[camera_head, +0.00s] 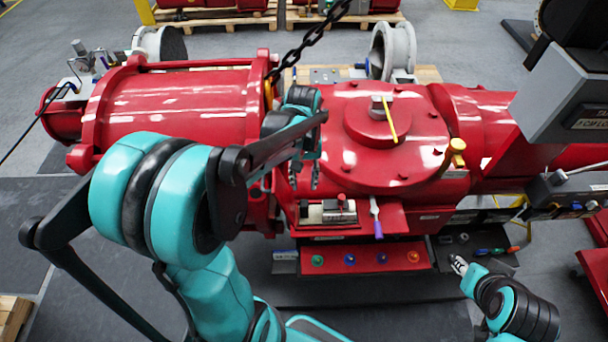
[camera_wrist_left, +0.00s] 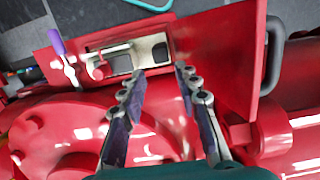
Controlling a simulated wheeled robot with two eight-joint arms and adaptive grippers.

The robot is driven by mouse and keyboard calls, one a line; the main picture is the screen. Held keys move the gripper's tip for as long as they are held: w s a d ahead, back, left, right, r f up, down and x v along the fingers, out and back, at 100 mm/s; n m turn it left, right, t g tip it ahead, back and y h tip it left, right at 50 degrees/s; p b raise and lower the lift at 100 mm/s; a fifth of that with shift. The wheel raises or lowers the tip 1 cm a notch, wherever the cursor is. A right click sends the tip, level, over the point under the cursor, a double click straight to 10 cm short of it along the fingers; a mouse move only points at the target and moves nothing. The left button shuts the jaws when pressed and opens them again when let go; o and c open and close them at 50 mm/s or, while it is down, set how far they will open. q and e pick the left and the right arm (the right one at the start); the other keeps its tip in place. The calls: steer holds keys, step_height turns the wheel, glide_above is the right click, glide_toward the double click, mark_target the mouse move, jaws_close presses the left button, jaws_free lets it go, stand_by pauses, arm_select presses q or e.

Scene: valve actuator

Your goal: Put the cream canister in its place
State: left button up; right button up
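I cannot make out a cream canister for certain in either view. A small cream holder (camera_head: 314,214) sits on a red ledge at the front of the red actuator, and a grey and red part lies in it. In the left wrist view the cream holder (camera_wrist_left: 143,45) shows a dark square recess at its right end. My left gripper (camera_head: 304,182) hangs above and behind the holder. In the left wrist view its fingers (camera_wrist_left: 159,72) are apart with nothing between them. My right gripper (camera_head: 460,265) is at the lower right, small, its fingers hard to tell apart.
The red actuator (camera_head: 375,150) fills the middle. A purple-handled tool (camera_head: 376,218) stands right of the holder. A red tray with several coloured knobs (camera_head: 333,266) lies below. A dark tray (camera_head: 455,243) with small tools is at its right. A chain (camera_head: 310,38) hangs behind my left gripper.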

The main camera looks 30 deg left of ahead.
arm_select(q)
steer(key=s+d+r+m+t, duration=0.6)
steer(key=d+t, duration=0.1)
steer(key=t, duration=0.1)
steer(key=shift+d+r+y, duration=0.2)
steer(key=shift+d+y, duration=0.15)
steer(key=shift+y, duration=0.05)
steer(key=shift+s, duration=0.1)
steer(key=shift+f, duration=0.1)
